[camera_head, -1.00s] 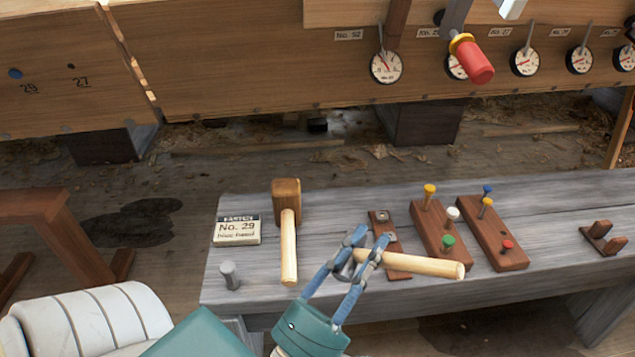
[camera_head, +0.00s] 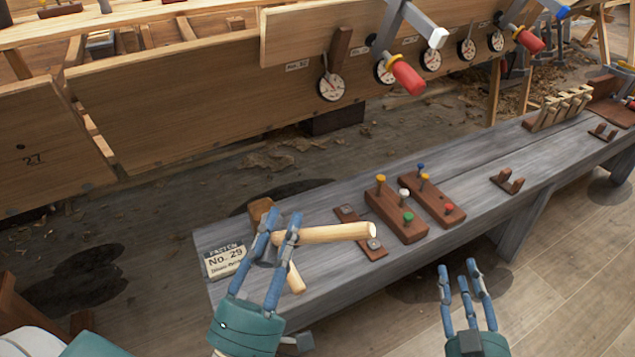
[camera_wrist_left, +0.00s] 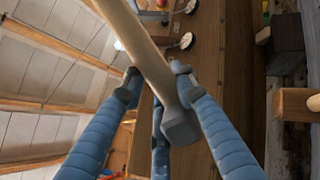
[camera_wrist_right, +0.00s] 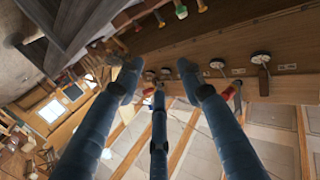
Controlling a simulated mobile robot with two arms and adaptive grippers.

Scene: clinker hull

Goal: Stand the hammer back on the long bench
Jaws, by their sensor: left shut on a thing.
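The hammer has a pale wooden handle (camera_head: 335,233) and a grey head, mostly hidden by the fingers in the head view. In the left wrist view the grey hammer head (camera_wrist_left: 181,126) shows between the fingers. My left gripper (camera_head: 282,218) is shut on the hammer and holds it roughly level, handle pointing right. It appears over the near left part of the long grey bench (camera_head: 325,285), in front of a wooden mallet (camera_head: 259,212). My right gripper (camera_head: 468,270) is open and empty in front of the bench; its fingers also show apart in the right wrist view (camera_wrist_right: 158,80).
A No. 29 card (camera_head: 226,261) lies at the bench's left end. A brown plate (camera_head: 360,232), two peg boards (camera_head: 400,218) and a small brown two-post holder (camera_head: 507,181) stand along the bench. Bare bench top lies around the holder. The planked hull (camera_head: 180,95) with dials rises behind.

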